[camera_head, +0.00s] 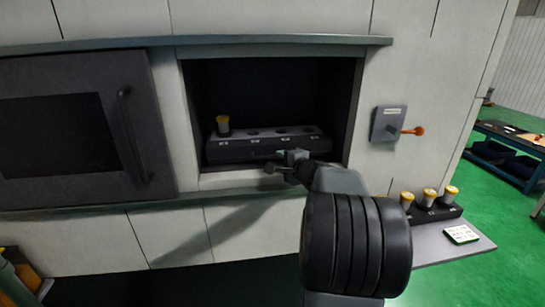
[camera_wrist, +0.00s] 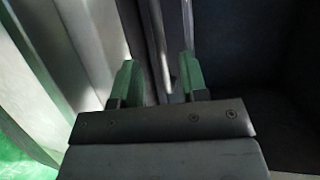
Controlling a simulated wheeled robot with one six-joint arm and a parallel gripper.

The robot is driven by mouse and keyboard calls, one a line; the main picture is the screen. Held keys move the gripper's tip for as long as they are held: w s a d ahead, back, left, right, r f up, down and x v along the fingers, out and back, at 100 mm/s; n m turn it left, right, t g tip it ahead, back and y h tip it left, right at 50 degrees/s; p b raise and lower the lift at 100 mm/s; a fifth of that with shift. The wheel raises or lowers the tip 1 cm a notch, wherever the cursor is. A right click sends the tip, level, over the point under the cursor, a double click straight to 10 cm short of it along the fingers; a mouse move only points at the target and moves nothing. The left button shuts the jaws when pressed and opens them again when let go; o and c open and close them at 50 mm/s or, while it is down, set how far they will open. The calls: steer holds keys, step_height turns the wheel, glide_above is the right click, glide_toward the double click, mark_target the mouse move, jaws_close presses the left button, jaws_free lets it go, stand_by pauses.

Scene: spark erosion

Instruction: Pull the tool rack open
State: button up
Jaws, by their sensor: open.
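The tool rack (camera_head: 228,153) is a dark block low inside the open recess of the pale machine. In the wrist view my gripper's two green-lit fingers (camera_wrist: 159,75) stand apart. A thin upright bar (camera_wrist: 158,42) shows between them; I cannot tell whether it is the rack's handle or whether the fingers touch it.
A dark door (camera_head: 60,125) with a vertical handle (camera_head: 130,135) stands left of the recess. A grey switch box (camera_head: 387,123) with an orange-tipped lever is on the right wall. Below it, a shelf (camera_head: 478,240) carries a holder with yellow-topped tools.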

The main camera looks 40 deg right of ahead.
mark_target(274, 157)
steer(key=shift+w+d+f+p, duration=0.1)
steer(key=shift+w+f+p, duration=0.15)
steer(key=shift+w, duration=1.3)
steer(key=shift+w+f+p, duration=0.1)
steer(key=shift+w+f, duration=0.2)
steer(key=shift+w, duration=1.2)
jaws_close()
